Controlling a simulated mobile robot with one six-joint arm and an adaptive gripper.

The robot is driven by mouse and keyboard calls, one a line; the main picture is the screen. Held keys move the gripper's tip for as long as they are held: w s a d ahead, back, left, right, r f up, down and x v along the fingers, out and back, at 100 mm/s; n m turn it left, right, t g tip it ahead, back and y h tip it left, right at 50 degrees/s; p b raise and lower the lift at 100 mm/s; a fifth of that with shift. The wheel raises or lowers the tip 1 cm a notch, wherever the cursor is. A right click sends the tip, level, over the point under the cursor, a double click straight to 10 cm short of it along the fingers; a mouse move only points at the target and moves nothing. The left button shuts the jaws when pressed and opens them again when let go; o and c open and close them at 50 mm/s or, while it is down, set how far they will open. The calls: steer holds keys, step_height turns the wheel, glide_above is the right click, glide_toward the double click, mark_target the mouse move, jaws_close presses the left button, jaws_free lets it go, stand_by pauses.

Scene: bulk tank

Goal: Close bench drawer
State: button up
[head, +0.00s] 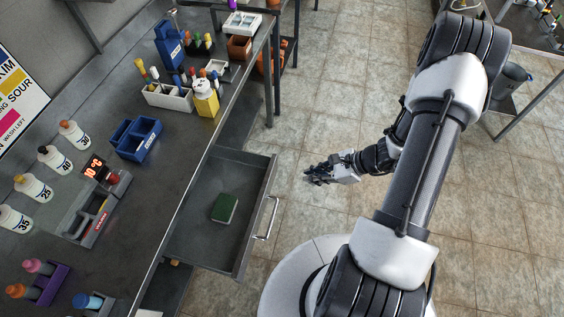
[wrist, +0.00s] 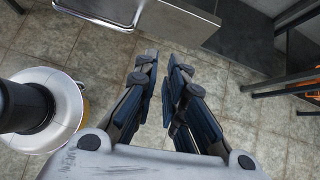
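In the wrist view the drawer front (wrist: 168,17) shows at the top, with the handle (wrist: 98,16) at upper left. My gripper (head: 318,174) is in front of the drawer, to the right of the handle in the head view, and touches nothing. In the wrist view my gripper (wrist: 162,65) has its fingers apart, with only floor between them.
Tiled floor (head: 330,110) is clear around my gripper. A bench leg stands beyond the drawer.

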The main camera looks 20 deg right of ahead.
steer(key=shift+s+d+f+m, duration=0.1)
steer(key=shift+d+f+m, duration=0.2)
steer(key=shift+f, duration=0.3)
steer(key=shift+d+f+m, duration=0.2)
steer(key=shift+f+m, duration=0.2)
steer(key=shift+f, duration=0.15)
jaws_close()
steer(key=w+a+r+b+x, duration=0.1)
steer(key=r+b+x, duration=0.1)
steer(key=x, duration=1.1)
steer(key=shift+w+a+b, duration=0.15)
steer(key=shift+a+b, duration=0.05)
steer(key=shift+b, duration=0.35)
